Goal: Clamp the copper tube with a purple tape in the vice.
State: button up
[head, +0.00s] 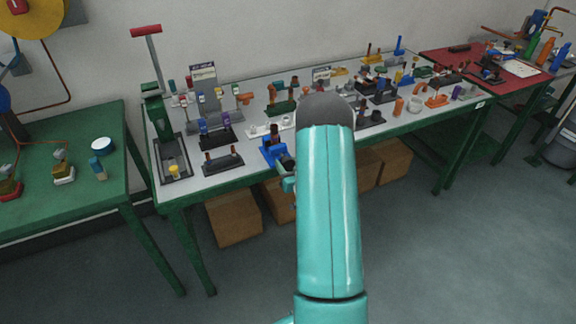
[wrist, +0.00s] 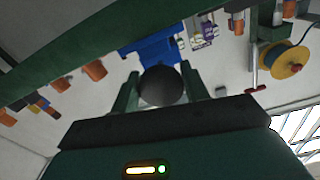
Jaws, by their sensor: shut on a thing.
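The blue vice (head: 272,150) stands at the front edge of the grey table. A brownish upright piece (head: 274,131) shows at the vice; I cannot tell whether it is the copper tube, and no purple tape shows on it. My gripper is mostly hidden behind my teal arm in the head view. In the wrist view my gripper (wrist: 161,88) is shut on a dark round thing (wrist: 162,86), right in front of the blue vice (wrist: 150,48). I cannot tell whether this is a vice knob or a tube end.
The grey table (head: 220,181) holds many small parts, including a dark block with two brown posts (head: 222,160) left of the vice. A green press with a red handle (head: 153,80) stands at the left end. Cardboard boxes (head: 233,220) sit below. The floor in front is clear.

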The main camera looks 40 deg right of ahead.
jog(key=shift+m, duration=0.6)
jog(key=o, duration=1)
jog(key=shift+c, duration=0.2)
jog(key=v, duration=1.4)
jog(key=shift+w, duration=0.15)
